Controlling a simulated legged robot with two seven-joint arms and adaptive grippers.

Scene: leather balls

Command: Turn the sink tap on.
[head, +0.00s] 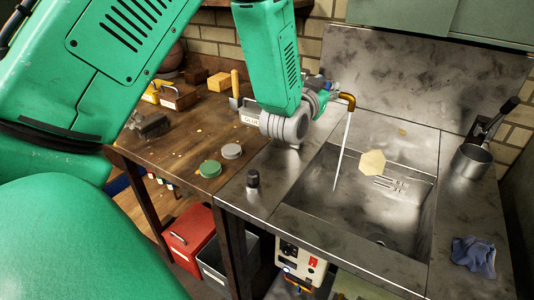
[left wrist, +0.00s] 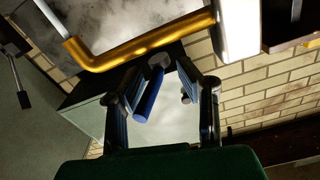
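The sink tap has a brass spout (head: 347,100), seen in the head view above the sink basin (head: 400,215). A thin pale stream (head: 342,150) runs from the spout's end down into the basin. In the left wrist view the brass spout (left wrist: 140,50) crosses the top, with the pale stream at its left end. A blue tap handle (left wrist: 148,97) on a grey knob lies between the two fingers of my left gripper (left wrist: 157,78). The fingers are apart, with visible gaps to the handle. In the head view my arm mostly hides this gripper. My right gripper is not seen.
A steel counter (head: 470,215) surrounds the basin, with a blue cloth (head: 473,254) and a metal pot (head: 471,161) on the right. A small dark bottle (head: 253,180) stands left of the basin. A wooden table (head: 180,150) with small objects adjoins on the left.

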